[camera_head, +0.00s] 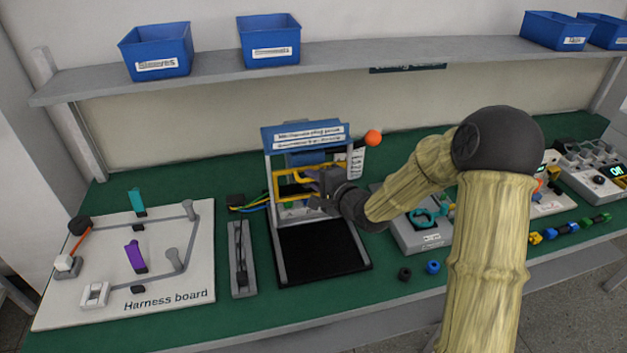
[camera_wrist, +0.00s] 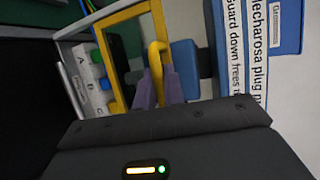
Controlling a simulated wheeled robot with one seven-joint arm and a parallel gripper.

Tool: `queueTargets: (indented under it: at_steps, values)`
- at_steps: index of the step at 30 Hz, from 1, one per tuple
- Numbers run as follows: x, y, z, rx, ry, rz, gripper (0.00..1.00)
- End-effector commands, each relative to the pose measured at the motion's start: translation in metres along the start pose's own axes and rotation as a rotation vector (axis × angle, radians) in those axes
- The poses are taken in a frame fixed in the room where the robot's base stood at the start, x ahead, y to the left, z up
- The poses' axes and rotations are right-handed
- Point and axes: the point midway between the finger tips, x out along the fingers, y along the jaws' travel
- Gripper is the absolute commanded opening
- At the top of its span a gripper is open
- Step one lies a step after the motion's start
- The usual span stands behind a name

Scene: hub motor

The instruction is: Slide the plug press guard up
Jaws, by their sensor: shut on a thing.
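The plug press (camera_head: 267,210) stands in the middle of the bench, a grey upright frame with a blue labelled top and a black bed. Its guard (camera_head: 276,184) is a yellow rectangular frame, at about mid-height between the uprights. In the wrist view the guard (camera_wrist: 103,60) shows with a yellow handle (camera_wrist: 156,56) standing out from it. My gripper (camera_head: 314,184) reaches in from the right, in front of the press. In the wrist view its purple-grey fingers (camera_wrist: 158,88) are shut on the handle. My gripper hides the guard's right part in the head view.
An orange-red ball knob (camera_head: 373,138) sits at the press's upper right. The harness board (camera_head: 185,283) and a narrow grey fixture (camera_head: 242,282) are to the left. A grey device (camera_head: 427,238) stands to the right behind my arm. A shelf (camera_head: 340,56) with blue bins runs above.

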Motion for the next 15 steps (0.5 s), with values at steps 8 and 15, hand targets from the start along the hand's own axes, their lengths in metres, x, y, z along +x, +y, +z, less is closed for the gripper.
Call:
queueTargets:
  at_steps: [8, 15]
  values:
    - [-0.006, -0.032, 0.002, -0.001, 0.0, -0.004, 0.0]
    - [-0.006, -0.031, 0.002, -0.001, 0.0, -0.003, 0.0]
